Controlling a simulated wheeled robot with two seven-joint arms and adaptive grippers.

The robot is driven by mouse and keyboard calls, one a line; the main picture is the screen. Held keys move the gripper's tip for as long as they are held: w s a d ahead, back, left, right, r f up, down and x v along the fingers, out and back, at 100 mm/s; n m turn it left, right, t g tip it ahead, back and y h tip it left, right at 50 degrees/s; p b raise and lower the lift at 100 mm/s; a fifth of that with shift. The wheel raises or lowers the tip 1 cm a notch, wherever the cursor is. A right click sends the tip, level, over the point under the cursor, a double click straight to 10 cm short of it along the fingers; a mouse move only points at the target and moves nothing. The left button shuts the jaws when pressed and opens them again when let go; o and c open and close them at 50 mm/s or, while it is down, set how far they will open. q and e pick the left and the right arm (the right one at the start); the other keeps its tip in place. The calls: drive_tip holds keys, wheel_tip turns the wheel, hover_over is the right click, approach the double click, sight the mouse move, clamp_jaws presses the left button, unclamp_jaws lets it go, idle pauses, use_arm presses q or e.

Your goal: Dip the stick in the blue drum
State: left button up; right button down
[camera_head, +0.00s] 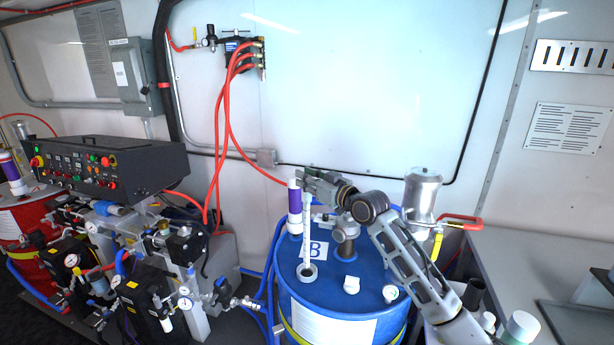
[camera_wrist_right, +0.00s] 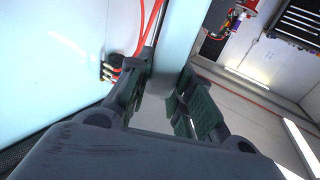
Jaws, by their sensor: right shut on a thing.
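The blue drum (camera_head: 335,285), marked with a letter B, stands upright at the centre of the head view. My right gripper (camera_head: 312,188) is above the drum top and shut on the white stick (camera_head: 307,230), near its upper end. The stick hangs about upright, and its lower end meets the pale ringed opening (camera_head: 307,271) in the drum top. I cannot tell how far it goes in. In the right wrist view the pale stick (camera_wrist_right: 163,75) stands between the green-padded fingers (camera_wrist_right: 160,108). My left gripper is not in view.
A white and purple cylinder (camera_head: 295,205) stands close left of the stick. A grey pipe fitting (camera_head: 345,232) and white caps (camera_head: 351,285) are on the drum top. A control console (camera_head: 110,165) with pumps and hoses is on the left, a grey counter (camera_head: 525,255) on the right.

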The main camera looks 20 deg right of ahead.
drive_tip(key=shift+f, duration=0.35)
drive_tip(key=shift+f+b, duration=0.6)
drive_tip(key=shift+f, duration=0.85)
drive_tip(key=b, duration=0.4)
hover_over(308, 241)
drive_tip(key=shift+w+f, duration=0.2)
drive_tip(key=shift+f, duration=1.15)
drive_tip(key=shift+w+f, duration=0.15)
drive_tip(key=shift+f, duration=1.15)
drive_tip(key=shift+f+b, duration=2.45)
drive_tip(key=shift+f, duration=1.2)
drive_tip(key=shift+f+b, duration=0.85)
drive_tip(key=shift+f, duration=0.4)
drive_tip(key=shift+f+b, duration=0.6)
drive_tip(key=shift+f, duration=0.6)
drive_tip(key=shift+f+b, duration=0.55)
drive_tip(key=shift+f, duration=0.35)
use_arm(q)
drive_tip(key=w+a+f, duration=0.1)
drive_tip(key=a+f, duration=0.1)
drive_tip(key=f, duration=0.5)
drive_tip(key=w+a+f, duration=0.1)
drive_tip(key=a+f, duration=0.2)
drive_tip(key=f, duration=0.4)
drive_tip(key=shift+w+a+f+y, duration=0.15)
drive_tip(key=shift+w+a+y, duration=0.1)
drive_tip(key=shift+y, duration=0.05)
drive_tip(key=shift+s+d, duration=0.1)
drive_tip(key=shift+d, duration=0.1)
